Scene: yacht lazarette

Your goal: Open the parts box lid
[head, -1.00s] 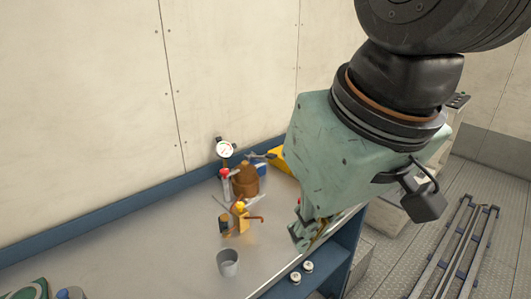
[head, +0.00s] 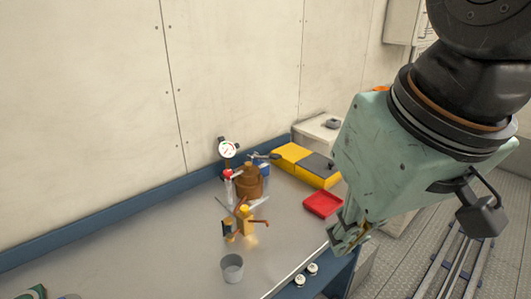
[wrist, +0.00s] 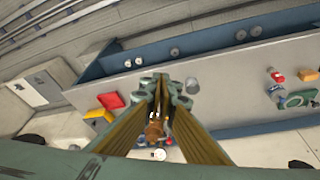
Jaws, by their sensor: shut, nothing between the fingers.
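A yellow box with a dark grey panel on top (head: 315,162) sits at the far right end of the bench, against the wall side. It looks like the parts box; I cannot tell how its lid sits. Its yellow part (wrist: 96,115) shows left of my gripper in the wrist view. My gripper (head: 347,238) is shut and empty, pointing down over the bench's front edge, nearer than the box and apart from it. In the wrist view its fingertips (wrist: 163,88) are together.
A red tray (head: 323,204) lies between the box and my gripper. A brown pot (head: 248,182), a dial gauge (head: 228,149), a yellow-and-orange item (head: 243,222) and a grey cup (head: 232,267) stand left.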

